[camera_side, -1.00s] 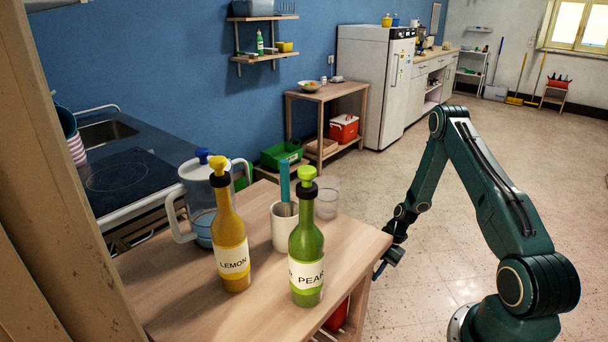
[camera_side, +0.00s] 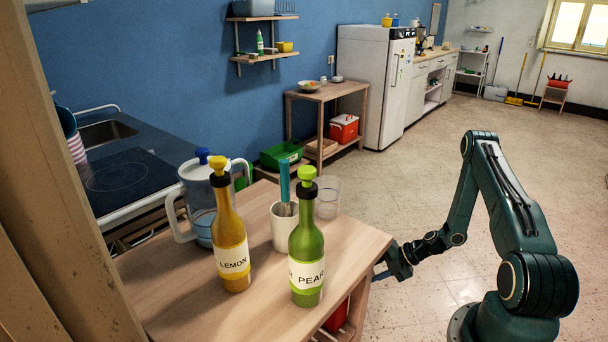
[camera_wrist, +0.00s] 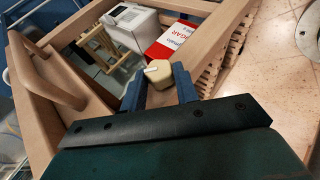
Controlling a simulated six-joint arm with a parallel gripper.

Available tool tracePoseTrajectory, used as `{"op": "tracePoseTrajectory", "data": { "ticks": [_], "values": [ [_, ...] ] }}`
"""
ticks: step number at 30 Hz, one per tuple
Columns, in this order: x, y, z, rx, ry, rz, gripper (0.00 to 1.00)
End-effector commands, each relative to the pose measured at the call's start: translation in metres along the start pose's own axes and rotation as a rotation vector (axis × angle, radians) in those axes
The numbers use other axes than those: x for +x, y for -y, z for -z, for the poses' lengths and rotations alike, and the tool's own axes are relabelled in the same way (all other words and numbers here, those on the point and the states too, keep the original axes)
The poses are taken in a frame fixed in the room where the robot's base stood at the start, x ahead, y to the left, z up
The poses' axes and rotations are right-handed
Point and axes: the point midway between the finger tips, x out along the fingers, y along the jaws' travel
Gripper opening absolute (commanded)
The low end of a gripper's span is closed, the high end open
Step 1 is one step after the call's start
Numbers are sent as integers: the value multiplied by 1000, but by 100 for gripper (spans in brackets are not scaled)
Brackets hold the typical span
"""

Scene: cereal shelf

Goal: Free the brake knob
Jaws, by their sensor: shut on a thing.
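A cream knob (camera_wrist: 157,73) with a white line on its face shows in the wrist view, at the end of a wooden cart. My gripper (camera_wrist: 158,84) has one blue finger on each side of it and is shut on it. In the side view my gripper (camera_side: 388,269) is at the right end of the wooden cart (camera_side: 352,240), just below the top's edge. The knob is hidden there. How far it has turned cannot be told.
A lemon bottle (camera_side: 232,255), a pear bottle (camera_side: 306,250), a jug (camera_side: 200,190), a cup (camera_side: 284,230) and a glass (camera_side: 327,200) stand on the cart top. A sugar box (camera_wrist: 172,45) and a white box (camera_wrist: 130,25) lie beyond the knob. Open floor lies right.

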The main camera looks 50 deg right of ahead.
Motion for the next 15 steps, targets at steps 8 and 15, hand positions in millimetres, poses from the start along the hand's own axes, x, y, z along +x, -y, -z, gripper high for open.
{"op": "tracePoseTrajectory", "data": {
  "ticks": [8,15],
  "values": [
    [0,0,0,-2,0,0,7],
    [0,0,0,-1,-1,1,52]
  ]
}}
